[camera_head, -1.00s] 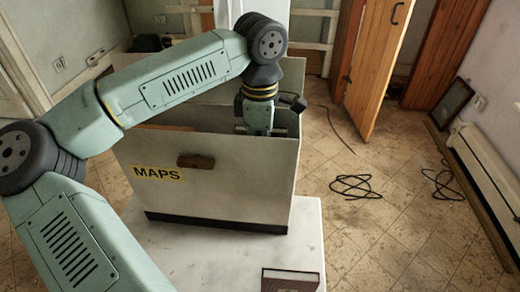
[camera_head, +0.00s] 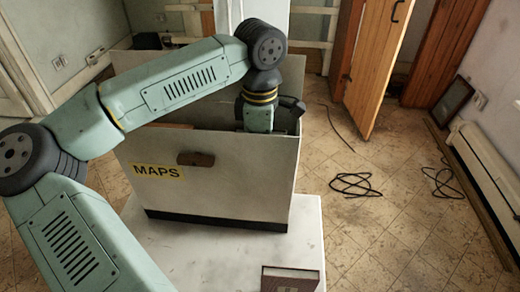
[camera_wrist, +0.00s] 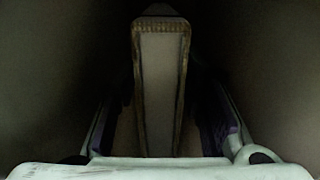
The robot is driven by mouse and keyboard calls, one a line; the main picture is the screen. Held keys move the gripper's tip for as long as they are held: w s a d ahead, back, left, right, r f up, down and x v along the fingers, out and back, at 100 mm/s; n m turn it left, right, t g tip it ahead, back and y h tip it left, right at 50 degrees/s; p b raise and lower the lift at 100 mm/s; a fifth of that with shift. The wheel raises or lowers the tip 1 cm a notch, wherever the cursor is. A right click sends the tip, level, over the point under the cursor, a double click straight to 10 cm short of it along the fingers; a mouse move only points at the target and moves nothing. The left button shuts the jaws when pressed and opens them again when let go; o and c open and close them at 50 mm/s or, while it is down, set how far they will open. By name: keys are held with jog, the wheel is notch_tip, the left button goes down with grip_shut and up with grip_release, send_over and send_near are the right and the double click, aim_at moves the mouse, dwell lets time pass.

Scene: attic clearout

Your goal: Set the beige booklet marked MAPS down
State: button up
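A white box (camera_head: 225,195) with a yellow MAPS label (camera_head: 157,171) and a brown handle stands on a white surface. My gripper reaches down inside the box at its right end; in the head view its fingers are hidden behind the front wall. In the wrist view my gripper (camera_wrist: 165,110) is open, its fingers with purple pads on either side of an upright, narrow greyish-beige item (camera_wrist: 160,75) with brown edges. Gaps show between pads and item. No marking is readable on this item, so I cannot tell whether it is the booklet.
A dark red book (camera_head: 290,279) lies at the front edge of the white tabletop (camera_head: 210,262). The tabletop left of the book is clear. Black cables (camera_head: 356,185) lie on the tiled floor at the right. A wooden door (camera_head: 375,65) stands behind.

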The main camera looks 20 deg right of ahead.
jog(key=shift+r, duration=0.1)
notch_tip(320, 180, up, 12)
jog(key=shift+r+b, duration=0.1)
jog(key=shift+b, duration=0.35)
